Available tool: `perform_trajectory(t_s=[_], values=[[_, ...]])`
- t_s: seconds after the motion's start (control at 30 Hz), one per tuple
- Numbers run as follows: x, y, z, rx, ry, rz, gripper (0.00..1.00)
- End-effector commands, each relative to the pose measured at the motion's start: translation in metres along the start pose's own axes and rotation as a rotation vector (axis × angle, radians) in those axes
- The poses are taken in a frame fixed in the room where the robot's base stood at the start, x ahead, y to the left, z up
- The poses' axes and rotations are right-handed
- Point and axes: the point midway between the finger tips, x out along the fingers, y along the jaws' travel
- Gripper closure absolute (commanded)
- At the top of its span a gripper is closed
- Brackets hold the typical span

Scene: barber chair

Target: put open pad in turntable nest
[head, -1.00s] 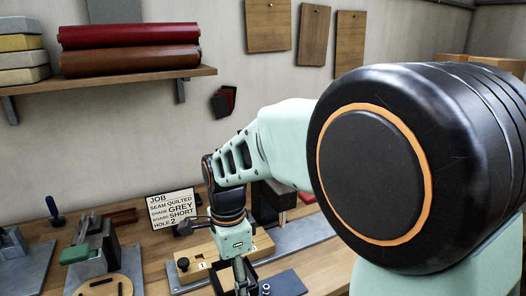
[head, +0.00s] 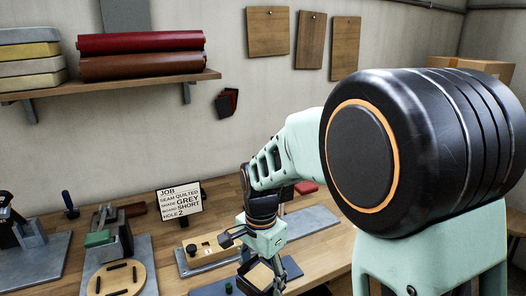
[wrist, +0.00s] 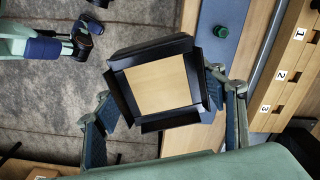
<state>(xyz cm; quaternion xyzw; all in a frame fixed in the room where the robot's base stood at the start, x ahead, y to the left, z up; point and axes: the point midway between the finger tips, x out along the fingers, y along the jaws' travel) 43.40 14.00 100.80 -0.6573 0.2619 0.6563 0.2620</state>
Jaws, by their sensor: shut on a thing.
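The open pad is a square frame with dark flaps folded outward around a bare wooden middle; it shows in the wrist view (wrist: 158,82) and partly in the head view (head: 260,276). My gripper (wrist: 160,95) is shut on it, with one finger at each side. In the head view, my gripper (head: 262,268) holds it at the front edge of the bench, right of the turntable. The turntable nest is a round wooden disc (head: 105,282) with several short black bars on top, at the lower left. It is empty and apart from the pad.
A green-topped clamp block (head: 100,238) stands just behind the turntable. A numbered wooden board (head: 205,255) lies between the turntable and my gripper, and shows in the wrist view (wrist: 285,75). The job sign (head: 181,202) stands behind.

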Motion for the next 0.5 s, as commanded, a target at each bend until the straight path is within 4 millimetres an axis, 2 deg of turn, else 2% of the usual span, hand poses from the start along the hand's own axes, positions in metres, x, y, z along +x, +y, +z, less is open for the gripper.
perform_trajectory(t_s=[0.2, 0.5], values=[[-0.001, 0.025, -0.041, -0.231, -0.001, 0.002, 0.71], [0.005, 0.064, -0.086, -0.553, -0.001, 0.001, 0.71]])
